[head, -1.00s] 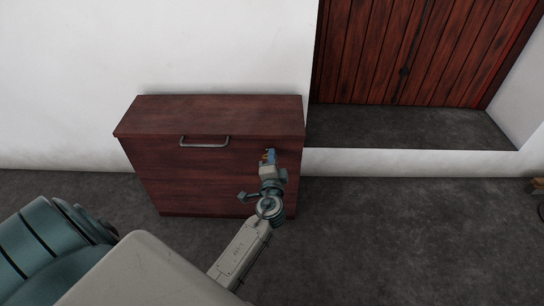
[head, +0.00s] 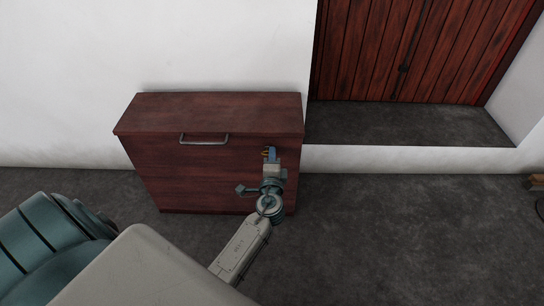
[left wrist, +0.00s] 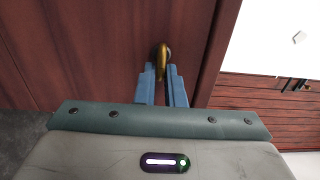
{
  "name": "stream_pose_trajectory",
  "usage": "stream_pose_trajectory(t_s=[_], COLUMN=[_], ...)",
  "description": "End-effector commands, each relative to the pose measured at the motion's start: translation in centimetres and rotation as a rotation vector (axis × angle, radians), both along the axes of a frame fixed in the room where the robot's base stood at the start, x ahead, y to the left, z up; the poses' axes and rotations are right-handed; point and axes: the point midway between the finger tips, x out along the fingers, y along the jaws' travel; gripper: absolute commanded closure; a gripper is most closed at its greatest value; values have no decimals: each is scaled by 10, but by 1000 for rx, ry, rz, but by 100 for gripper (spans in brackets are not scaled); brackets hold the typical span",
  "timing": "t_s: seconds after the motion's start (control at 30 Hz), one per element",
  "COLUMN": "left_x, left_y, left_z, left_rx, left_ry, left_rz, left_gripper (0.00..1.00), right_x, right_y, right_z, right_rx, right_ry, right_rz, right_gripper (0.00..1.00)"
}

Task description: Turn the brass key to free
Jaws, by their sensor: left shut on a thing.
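The brass key (left wrist: 162,58) stands out from a lock on the front of the dark red-brown wooden cabinet (head: 205,175), near its upper right edge. My left gripper (head: 270,153) is at the key, and its blue fingers (left wrist: 163,77) are shut on the key's near end. The key's bow is partly hidden between the fingers. My right gripper is not in view.
A metal handle (head: 204,139) is on the cabinet's upper front, left of the key. The cabinet stands against a white wall (head: 220,45). Dark grey floor (head: 400,235) is open to the right. A wooden door (head: 405,50) stands behind a raised ledge (head: 410,125).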

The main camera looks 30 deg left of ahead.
Motion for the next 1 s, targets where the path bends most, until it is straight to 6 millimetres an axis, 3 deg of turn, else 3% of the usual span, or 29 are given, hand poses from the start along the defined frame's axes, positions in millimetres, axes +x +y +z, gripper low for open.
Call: stream_pose_trajectory(t_s=[0.03,0.1,0.17,0.57,1.0], left_x=[-1,-1,-1,-7,-77], left_y=[-1,-1,-1,-5,-48], left_z=[-3,-3,-2,-1,-3], left_rx=[-1,-1,-1,-2,-4], left_ry=[4,4,4,2,3], left_rz=[-1,-1,-1,-1,0], left_gripper=[100,81,69,69,69], right_x=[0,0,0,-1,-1], right_y=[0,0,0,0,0], right_z=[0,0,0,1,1], right_rx=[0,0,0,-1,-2], right_ry=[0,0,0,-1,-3], right_rz=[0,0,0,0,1], right_gripper=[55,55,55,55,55])
